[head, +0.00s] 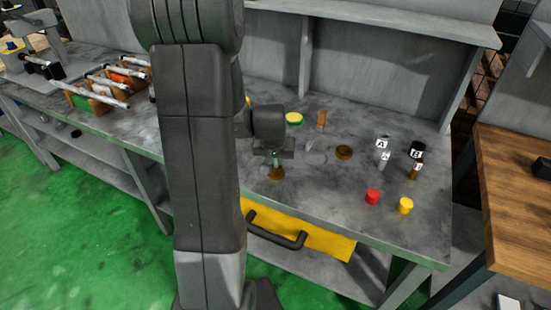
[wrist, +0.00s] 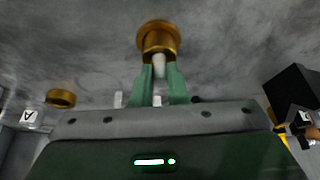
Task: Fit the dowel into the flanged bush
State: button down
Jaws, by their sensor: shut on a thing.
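My gripper (wrist: 160,72) has green fingers, shut on a pale dowel (wrist: 159,66). The dowel points away from the wrist, and its far end overlaps the near rim of a brass flanged bush (wrist: 157,36) in the wrist view. I cannot tell whether the dowel's end is in the bore or only above it. In the head view my gripper (head: 275,157) is low over the bench, directly above the bush (head: 276,173). The dowel is too small to make out clearly there. A second round brass piece (head: 344,152) lies to the right; it also shows in the wrist view (wrist: 60,98).
A yellow drawer (head: 330,240) is below the front edge.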

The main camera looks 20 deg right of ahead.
jog(key=shift+f, duration=0.2)
jog(key=c, duration=1.4)
grip_release()
jog(key=shift+c, duration=0.2)
jog(key=shift+r, duration=0.15)
jog(key=shift+r, duration=0.25)
jog(key=v, duration=1.1)
jog(key=shift+r, duration=0.3)
jog(key=shift+s+a, duration=0.1)
